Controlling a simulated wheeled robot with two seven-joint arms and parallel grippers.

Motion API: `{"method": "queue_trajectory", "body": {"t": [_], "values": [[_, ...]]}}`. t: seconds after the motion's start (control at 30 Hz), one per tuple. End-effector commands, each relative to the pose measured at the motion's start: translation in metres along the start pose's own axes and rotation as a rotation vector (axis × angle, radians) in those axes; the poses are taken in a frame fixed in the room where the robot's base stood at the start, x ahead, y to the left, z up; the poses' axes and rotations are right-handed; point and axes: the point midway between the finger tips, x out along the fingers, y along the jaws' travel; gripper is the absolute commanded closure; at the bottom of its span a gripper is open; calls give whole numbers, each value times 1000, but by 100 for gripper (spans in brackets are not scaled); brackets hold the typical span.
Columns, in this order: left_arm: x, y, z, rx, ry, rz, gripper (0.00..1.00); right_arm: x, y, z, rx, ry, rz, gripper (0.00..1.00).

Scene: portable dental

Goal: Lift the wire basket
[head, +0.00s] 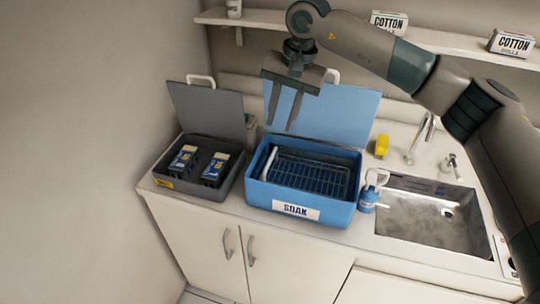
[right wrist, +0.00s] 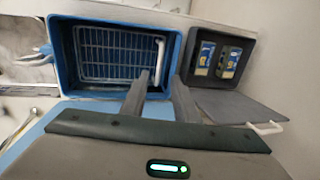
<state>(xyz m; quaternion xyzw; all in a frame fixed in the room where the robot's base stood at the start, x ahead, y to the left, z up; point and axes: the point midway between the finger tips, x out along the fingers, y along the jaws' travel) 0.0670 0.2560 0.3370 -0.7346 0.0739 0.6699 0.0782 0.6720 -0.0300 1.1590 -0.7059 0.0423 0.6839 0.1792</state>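The wire basket (head: 310,175) sits inside the open blue box labelled SOAK (head: 328,211) on the counter. Its white handle (head: 268,165) is at the basket's left side in the head view. In the right wrist view the basket (right wrist: 108,52) shows as a grid, with the handle (right wrist: 159,54) at its right end. My right gripper (head: 281,117) is open and empty, above the box and in front of its raised lid. Its two fingers also show in the right wrist view (right wrist: 160,88), apart from the basket and handle. My left gripper is not in view.
A grey box (head: 172,184) with an open lid and two labelled packs stands left of the blue box. A blue bottle (head: 368,196), sink (head: 430,217), tap (head: 421,140) and yellow item (head: 382,146) are to the right. A shelf (head: 450,42) with cotton boxes runs above.

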Motion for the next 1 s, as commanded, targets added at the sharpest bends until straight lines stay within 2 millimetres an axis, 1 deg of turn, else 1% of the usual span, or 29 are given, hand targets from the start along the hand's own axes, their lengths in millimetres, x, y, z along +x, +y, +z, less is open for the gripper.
{"method": "queue_trajectory", "body": {"t": [0.03, 0.5, 0.7, 0.83, 1.0], "values": [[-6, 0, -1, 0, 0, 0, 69, 6, 0, 1, 0, -4, 2, 72], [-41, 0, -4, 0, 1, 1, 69, 89, 0, 1, 0, -3, 2, 72], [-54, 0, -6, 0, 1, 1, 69, 121, 0, 1, 1, -3, 1, 72], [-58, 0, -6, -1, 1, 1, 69, 135, 0, 1, 1, -3, 0, 72], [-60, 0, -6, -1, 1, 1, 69, 144, 0, 0, 0, 0, 1, 72]]}}
